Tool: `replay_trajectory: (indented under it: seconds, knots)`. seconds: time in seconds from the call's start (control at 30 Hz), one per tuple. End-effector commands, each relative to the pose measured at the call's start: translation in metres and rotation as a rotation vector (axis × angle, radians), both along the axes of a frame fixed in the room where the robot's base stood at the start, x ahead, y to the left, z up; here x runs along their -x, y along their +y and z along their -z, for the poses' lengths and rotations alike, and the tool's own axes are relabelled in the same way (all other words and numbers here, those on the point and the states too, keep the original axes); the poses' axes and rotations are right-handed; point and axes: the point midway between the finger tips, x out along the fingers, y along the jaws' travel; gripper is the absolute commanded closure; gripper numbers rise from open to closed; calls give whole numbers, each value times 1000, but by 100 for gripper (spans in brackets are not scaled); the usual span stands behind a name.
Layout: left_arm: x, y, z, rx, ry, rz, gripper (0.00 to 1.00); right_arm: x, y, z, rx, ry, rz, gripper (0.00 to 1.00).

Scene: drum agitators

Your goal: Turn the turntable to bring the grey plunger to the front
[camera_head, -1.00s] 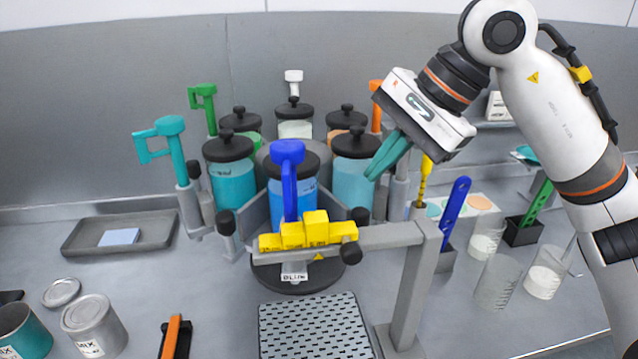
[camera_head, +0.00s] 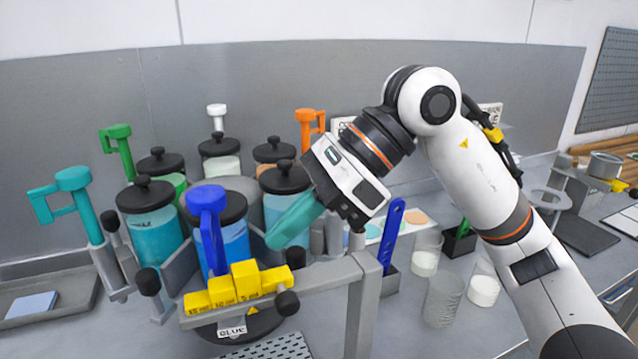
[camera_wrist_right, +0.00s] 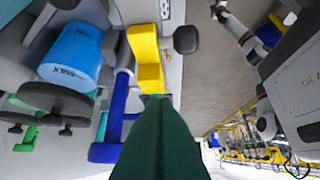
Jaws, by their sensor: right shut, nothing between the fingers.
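The turntable (camera_head: 262,322) carries several lidded jars, with a coloured plunger at each station. The blue plunger (camera_head: 207,225) is at the front, above a "BLUE" label. The teal plunger (camera_head: 80,205) is at left, green (camera_head: 122,150) behind it, orange (camera_head: 310,125) at back right. A pale, whitish plunger (camera_head: 217,115) stands at the back; I cannot tell whether it is the grey one. My right gripper (camera_head: 272,242) is shut and empty, its teal fingers in front of the right front jar (camera_head: 284,190). In the right wrist view its fingers (camera_wrist_right: 160,100) point toward the yellow blocks. Contact is unclear. My left gripper is not in view.
A grey frame (camera_head: 362,300) with stepped yellow blocks (camera_head: 235,285) crosses the turntable's front, close below my right gripper. A blue strip-like tool (camera_head: 392,235) in a holder and clear beakers (camera_head: 443,300) stand to the right. A grey tray (camera_head: 85,295) lies at left.

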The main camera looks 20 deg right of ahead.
Motion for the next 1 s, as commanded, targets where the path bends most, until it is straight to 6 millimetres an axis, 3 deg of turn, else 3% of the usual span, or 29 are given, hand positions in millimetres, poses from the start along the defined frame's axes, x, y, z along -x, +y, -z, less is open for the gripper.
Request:
replay_trajectory:
  seconds: [0.07,0.33,1.0]
  knots:
    - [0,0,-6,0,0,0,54,0,12,9,1,3,-4,100]
    - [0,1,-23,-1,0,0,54,-5,46,8,0,0,-1,100]
    - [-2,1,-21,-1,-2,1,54,-7,53,11,0,-2,8,100]
